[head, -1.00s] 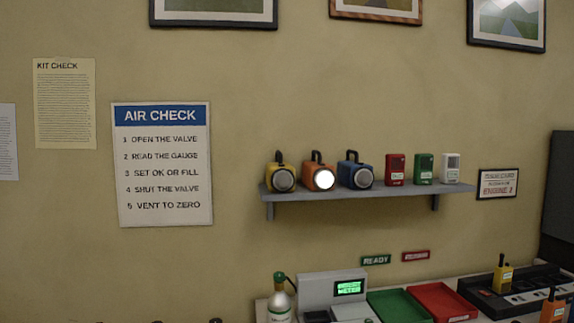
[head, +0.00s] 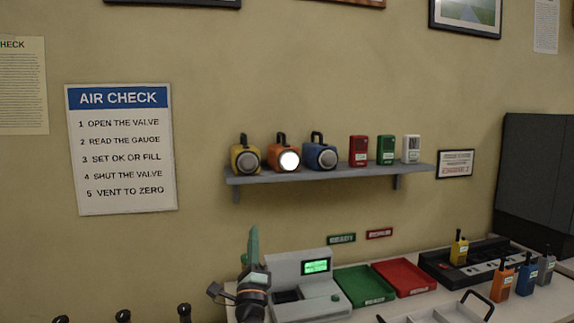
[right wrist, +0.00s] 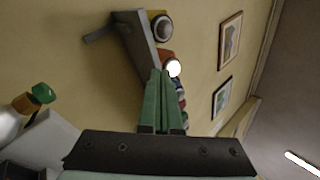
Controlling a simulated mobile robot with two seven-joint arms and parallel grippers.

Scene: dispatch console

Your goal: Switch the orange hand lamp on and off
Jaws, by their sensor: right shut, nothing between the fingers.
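The orange hand lamp (head: 281,149) stands upright on the grey wall shelf (head: 330,174), between a yellow lamp (head: 240,148) and a blue lamp (head: 324,148). Its round lens glows white, so it is lit. In the right wrist view the orange lamp (right wrist: 168,57) shows just beyond the fingertips, its lens bright. My right gripper (head: 253,232) is in the head view, below the shelf, its green fingers shut, empty and pointing up. The shut fingers (right wrist: 164,75) also show in the right wrist view. My left gripper is not in view.
Red, green and white handheld devices (head: 385,150) stand farther right on the shelf. Below are a grey machine with a green screen (head: 303,290), a green tray (head: 364,285), a red tray (head: 404,277) and several radios by a dark charger (head: 440,265). The wall before the shelf is clear.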

